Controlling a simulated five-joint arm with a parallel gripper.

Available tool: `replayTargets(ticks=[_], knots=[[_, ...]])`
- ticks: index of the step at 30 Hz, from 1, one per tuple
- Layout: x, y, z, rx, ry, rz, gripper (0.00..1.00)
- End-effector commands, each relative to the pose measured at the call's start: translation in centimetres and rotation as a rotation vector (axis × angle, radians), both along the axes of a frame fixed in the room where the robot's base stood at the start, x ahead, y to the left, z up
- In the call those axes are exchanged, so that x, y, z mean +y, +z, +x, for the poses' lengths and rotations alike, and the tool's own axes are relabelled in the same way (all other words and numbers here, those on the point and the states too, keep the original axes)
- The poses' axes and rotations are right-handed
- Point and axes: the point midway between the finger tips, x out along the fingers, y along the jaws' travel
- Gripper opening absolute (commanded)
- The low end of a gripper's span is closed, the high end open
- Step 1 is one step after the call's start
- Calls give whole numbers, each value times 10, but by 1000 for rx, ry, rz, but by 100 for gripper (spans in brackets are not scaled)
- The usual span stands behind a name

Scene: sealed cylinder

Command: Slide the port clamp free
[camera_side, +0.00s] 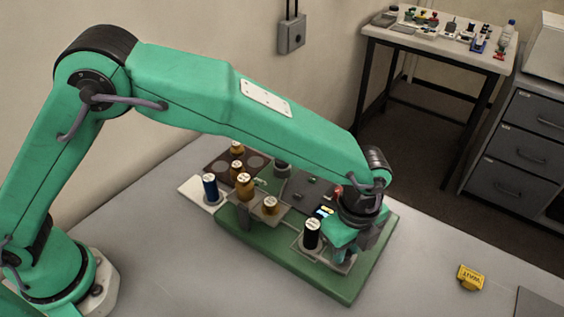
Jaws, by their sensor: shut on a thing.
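My gripper (343,250) is at the right end of a green board (268,246), low and pointing down. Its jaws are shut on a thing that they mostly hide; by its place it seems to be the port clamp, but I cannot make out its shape. A black cylinder with a white top (312,235) stands upright on a pale plate just left of the jaws. A dark grey flat unit (298,193) lies on the board behind it. The sealed cylinder cannot be told apart for sure.
Amber bottles (245,187) and a blue bottle (210,188) stand at the board's left end, near a brown rack (222,164). A yellow block (470,277) lies at the right on the grey table. The table front is clear. A side table (440,38) with small items stands behind.

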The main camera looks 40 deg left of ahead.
Motion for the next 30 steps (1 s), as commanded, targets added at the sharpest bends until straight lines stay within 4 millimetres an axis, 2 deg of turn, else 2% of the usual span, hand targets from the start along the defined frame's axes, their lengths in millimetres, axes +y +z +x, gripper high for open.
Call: replayTargets(ticks=[1,6,16,17,20,30], knots=[[-8,0,0,-2,-3,-2,0],[-22,0,0,-2,-1,-3,0],[-27,1,0,-6,-3,-8,0],[-27,1,0,-7,-4,-8,27],[-26,1,0,-6,-3,-7,45],[-24,2,0,-3,-1,-3,45]])
